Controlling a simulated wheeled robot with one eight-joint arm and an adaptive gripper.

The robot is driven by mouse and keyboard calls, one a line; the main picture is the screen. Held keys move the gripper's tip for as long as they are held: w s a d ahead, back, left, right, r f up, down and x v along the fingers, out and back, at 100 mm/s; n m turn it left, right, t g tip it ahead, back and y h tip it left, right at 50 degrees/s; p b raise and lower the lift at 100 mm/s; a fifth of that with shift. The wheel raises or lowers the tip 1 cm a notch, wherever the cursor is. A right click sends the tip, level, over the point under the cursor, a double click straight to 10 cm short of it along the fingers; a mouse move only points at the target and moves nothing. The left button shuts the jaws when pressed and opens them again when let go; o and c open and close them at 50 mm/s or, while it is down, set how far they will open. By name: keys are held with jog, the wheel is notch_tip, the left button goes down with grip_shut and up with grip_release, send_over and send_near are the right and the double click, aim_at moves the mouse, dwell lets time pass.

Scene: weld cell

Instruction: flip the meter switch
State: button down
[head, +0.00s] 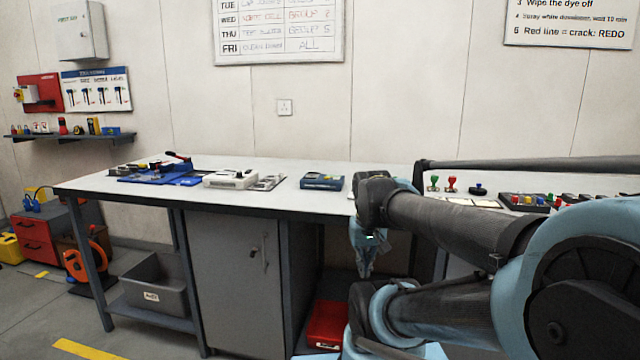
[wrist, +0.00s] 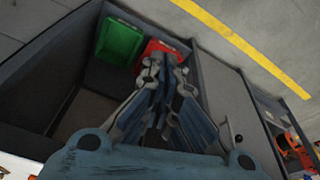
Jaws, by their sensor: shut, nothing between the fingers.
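A blue-grey boxy device (head: 323,181) lies on the workbench, left of my arm. A white boxy device (head: 230,179) lies farther left on the same bench. Either could be the meter; I cannot tell which, and no switch can be made out on them. My gripper (head: 365,272) is shut and empty. It points down in front of the bench's front edge, below the tabletop, apart from both devices. The wrist view shows its closed fingers (wrist: 165,68) over the open bay under the bench. Neither device shows clearly in the wrist view.
The workbench (head: 130,190) has a blue tool tray (head: 150,178) at left and stamps and a button box (head: 525,202) at right. A red bin (head: 328,325) and a green bin (wrist: 120,40) sit below. A grey cabinet (head: 240,280) stands under the bench.

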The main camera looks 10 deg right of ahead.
jog(key=w+a+r+m+t+h, duration=0.1)
jog(key=w+r, duration=0.8)
jog(key=w, duration=0.4)
jog(key=w+a+r+m+t, duration=0.1)
jog(key=w+r+t, duration=0.1)
jog(key=w+r, duration=0.9)
jog(key=w+a+r+m+t+h, duration=0.1)
jog(key=w+r, duration=0.5)
jog(key=w, duration=1)
send_over(336, 178)
jog(key=f, duration=0.6)
jog(key=shift+w+d+f, duration=0.1)
jog(key=shift+w+f, duration=0.15)
jog(key=shift+w, duration=0.15)
notch_tip(336, 178, down, 3)
jog(key=shift+s+f, duration=0.2)
jog(key=shift+f, duration=0.45)
